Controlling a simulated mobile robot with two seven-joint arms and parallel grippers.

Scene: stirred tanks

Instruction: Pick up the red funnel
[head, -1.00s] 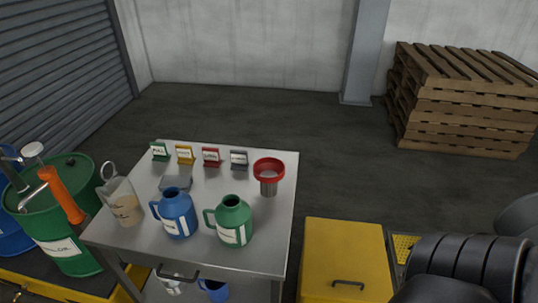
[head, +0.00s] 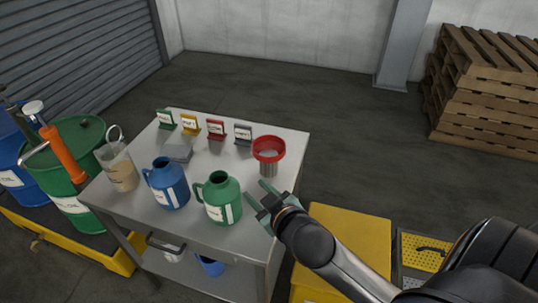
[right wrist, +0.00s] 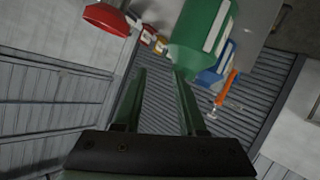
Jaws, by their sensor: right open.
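The red funnel (head: 268,150) stands upright at the right side of the steel table (head: 210,247), with a grey metal lower part under its red rim. In the right wrist view the funnel (right wrist: 106,17) shows at the top left, partly cut off by the frame edge. My right gripper (head: 262,191) is open and empty, at the table's right edge, just in front of the funnel and apart from it. In the right wrist view its two fingers (right wrist: 160,78) are spread with nothing between them. My left gripper is not in view.
A green jug (head: 219,200) stands just left of my right gripper, with a blue jug (head: 167,184) beside it. A beaker (head: 119,168) is at the table's left. Several small label stands (head: 215,130) line the back. A yellow box (head: 350,235) stands right of the table.

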